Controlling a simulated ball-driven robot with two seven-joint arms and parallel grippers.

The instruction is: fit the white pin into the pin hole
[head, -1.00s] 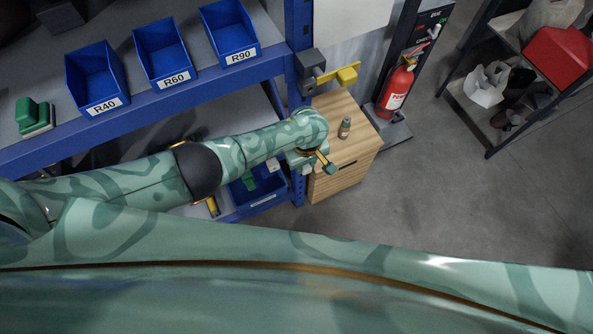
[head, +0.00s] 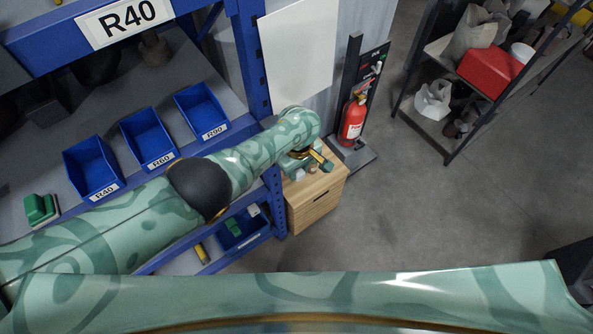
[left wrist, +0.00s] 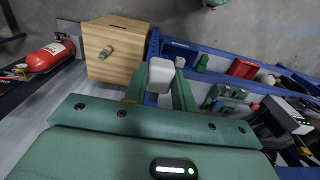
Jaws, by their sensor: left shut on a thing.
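My left gripper (head: 322,161) is above the wooden cabinet in the head view, at the end of the arm from the left. In the left wrist view the two green fingers of the left gripper (left wrist: 161,84) are shut on a white piece, which I take for the white pin (left wrist: 160,72). Its blunt end shows between the fingertips; the rest is partly hidden by the fingers. My right gripper is not in view.
Open grey floor (head: 430,215) lies to the right.

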